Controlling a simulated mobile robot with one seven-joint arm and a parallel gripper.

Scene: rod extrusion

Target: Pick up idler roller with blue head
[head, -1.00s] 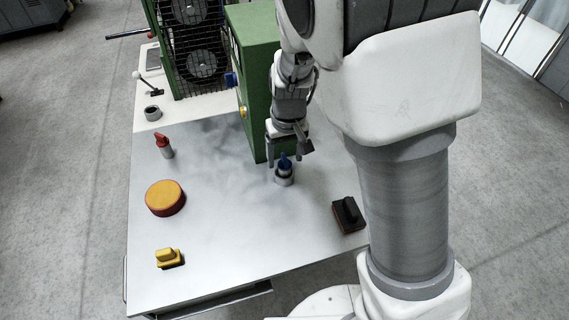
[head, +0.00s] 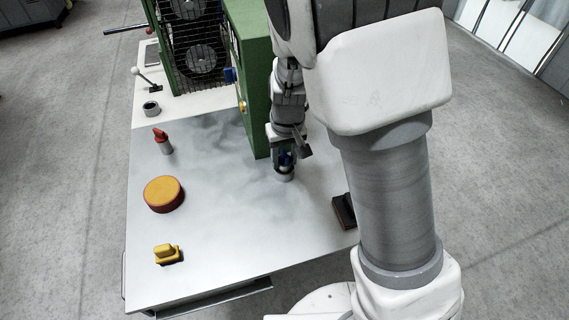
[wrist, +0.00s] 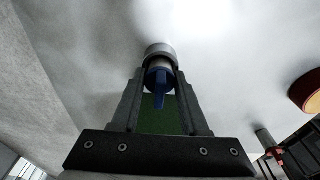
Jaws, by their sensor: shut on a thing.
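The idler roller with the blue head (head: 285,176) stands upright on the metal table (head: 225,255), close to the green machine housing. Its grey base shows below my gripper (head: 284,163) in the head view, and the fingers hide part of the blue head. In the wrist view the blue head (wrist: 159,88) lies between the two fingers of my gripper (wrist: 160,80), with the grey cylinder (wrist: 160,51) just past the fingertips. My gripper is shut on the roller. I cannot tell whether the roller is off the table.
A red-headed roller (head: 162,141), an orange disc (head: 164,194) and a yellow-handled block (head: 168,254) stand along the table's left side. A dark block (head: 343,211) is at the right edge, partly behind my arm. The green housing (head: 252,80) rises behind my gripper. The table's middle is clear.

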